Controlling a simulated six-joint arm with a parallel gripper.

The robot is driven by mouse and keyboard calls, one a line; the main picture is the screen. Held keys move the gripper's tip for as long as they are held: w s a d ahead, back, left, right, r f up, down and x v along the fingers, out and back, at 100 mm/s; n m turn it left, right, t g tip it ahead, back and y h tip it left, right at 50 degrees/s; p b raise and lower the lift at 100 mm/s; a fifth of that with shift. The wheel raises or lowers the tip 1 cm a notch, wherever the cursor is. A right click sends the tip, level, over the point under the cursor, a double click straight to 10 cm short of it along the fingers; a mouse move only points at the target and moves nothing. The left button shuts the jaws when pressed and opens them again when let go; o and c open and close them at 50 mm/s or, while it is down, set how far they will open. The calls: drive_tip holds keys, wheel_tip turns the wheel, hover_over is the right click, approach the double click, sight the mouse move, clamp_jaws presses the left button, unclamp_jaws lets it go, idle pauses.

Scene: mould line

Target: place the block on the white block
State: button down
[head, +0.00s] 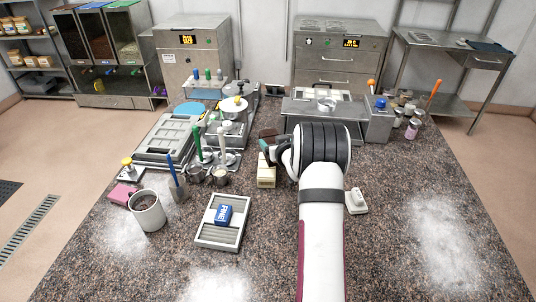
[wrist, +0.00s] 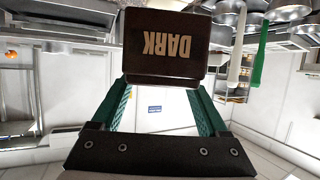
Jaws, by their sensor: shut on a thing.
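My gripper (head: 268,147) is shut on a dark brown block (wrist: 163,40) lettered DARK, held between its green fingers in the wrist view. In the head view, the brown block (head: 267,134) shows partly behind the fingers. A cream-white block (head: 266,178) stands on the speckled counter just below and in front of my gripper in the picture. Its upper part is close to the fingers, and I cannot tell the gap between the two blocks. The white block cannot be made out in the wrist view.
A grey tray (head: 220,238) bearing a blue block (head: 224,214) lies at front left, beside a mug (head: 147,212). Green- and white-handled tools (head: 196,143) stand close left of my gripper. A metal stand (head: 300,106) is behind. The right counter is mostly clear.

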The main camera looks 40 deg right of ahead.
drive_tip(key=shift+w+a+f, duration=0.2)
drive_tip(key=shift+w+f, duration=0.2)
drive_tip(key=shift+w, duration=0.1)
drive_tip(key=shift+w+a+f, duration=0.2)
drive_tip(key=shift+w+f, duration=0.15)
drive_tip(key=shift+w, duration=0.1)
wheel_tip(320, 180, down, 3)
drive_tip(key=shift+f, duration=0.35)
